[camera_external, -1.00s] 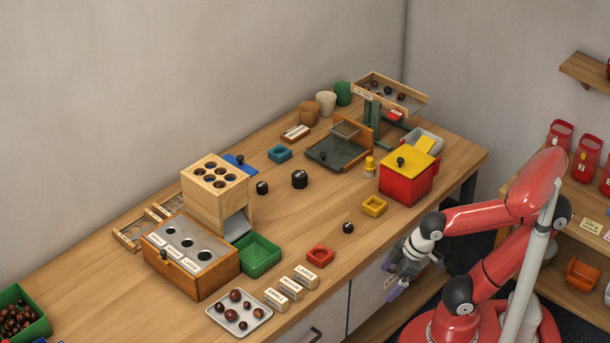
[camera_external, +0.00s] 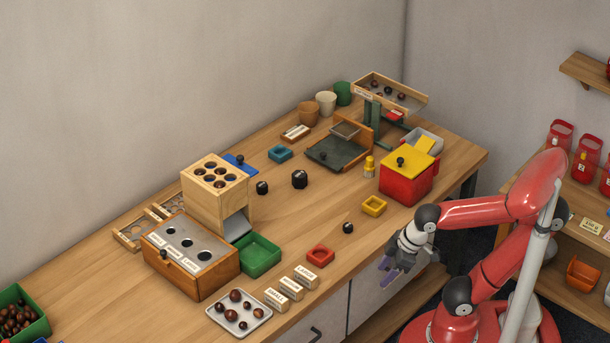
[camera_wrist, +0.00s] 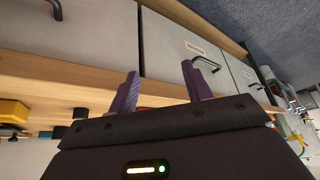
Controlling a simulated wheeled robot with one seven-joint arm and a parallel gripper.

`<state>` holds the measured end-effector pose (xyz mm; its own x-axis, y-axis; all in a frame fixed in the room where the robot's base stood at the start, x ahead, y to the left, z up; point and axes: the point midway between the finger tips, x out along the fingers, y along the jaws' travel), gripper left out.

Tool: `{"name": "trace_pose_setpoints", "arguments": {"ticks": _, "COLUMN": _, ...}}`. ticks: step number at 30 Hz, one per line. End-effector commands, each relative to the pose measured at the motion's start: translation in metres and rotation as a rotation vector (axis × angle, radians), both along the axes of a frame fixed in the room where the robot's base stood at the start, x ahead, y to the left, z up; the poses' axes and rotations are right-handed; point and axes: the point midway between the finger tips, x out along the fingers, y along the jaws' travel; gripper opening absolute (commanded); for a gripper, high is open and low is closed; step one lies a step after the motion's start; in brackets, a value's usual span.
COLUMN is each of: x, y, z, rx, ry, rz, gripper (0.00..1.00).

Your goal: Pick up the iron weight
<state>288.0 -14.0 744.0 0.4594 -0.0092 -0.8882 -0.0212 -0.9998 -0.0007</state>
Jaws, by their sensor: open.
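Three black weights of different sizes stand on the wooden bench: a large one (camera_external: 299,179), a medium one (camera_external: 262,187) and a small one (camera_external: 348,228) nearest the front edge. I cannot tell which of them the task means. My gripper (camera_external: 387,273) is open and empty, in front of the bench near the drawer fronts, to the lower right of the small weight. In the wrist view, its two purple fingers (camera_wrist: 160,80) stand apart with nothing between them. Dark shapes, perhaps weights, show at that view's left, partly hidden by the gripper body.
Near the small weight are a yellow tray (camera_external: 374,206), a red tray (camera_external: 320,255) and a red box with a yellow lid (camera_external: 406,180). The bench's front edge and drawers (camera_external: 378,293) lie beside my gripper. Bare wood surrounds the small weight.

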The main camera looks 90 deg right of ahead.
Motion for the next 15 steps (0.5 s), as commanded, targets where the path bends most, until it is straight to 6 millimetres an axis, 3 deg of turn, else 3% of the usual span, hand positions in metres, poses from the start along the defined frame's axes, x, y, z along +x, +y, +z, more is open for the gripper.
{"name": "trace_pose_setpoints", "arguments": {"ticks": 4, "x": 0.033, "y": -0.06, "z": 0.032, "rx": 0.006, "ry": 0.038, "rz": -0.083, "gripper": 0.49}}
{"name": "trace_pose_setpoints", "arguments": {"ticks": 9, "x": 0.049, "y": -0.139, "z": 0.064, "rx": 0.01, "ry": 0.072, "rz": -0.144, "gripper": 0.49}}
{"name": "trace_pose_setpoints", "arguments": {"ticks": 12, "x": 0.049, "y": -0.169, "z": 0.076, "rx": 0.008, "ry": 0.081, "rz": -0.161, "gripper": 0.49}}
{"name": "trace_pose_setpoints", "arguments": {"ticks": 15, "x": 0.049, "y": -0.182, "z": 0.078, "rx": 0.008, "ry": 0.085, "rz": -0.164, "gripper": 0.49}}
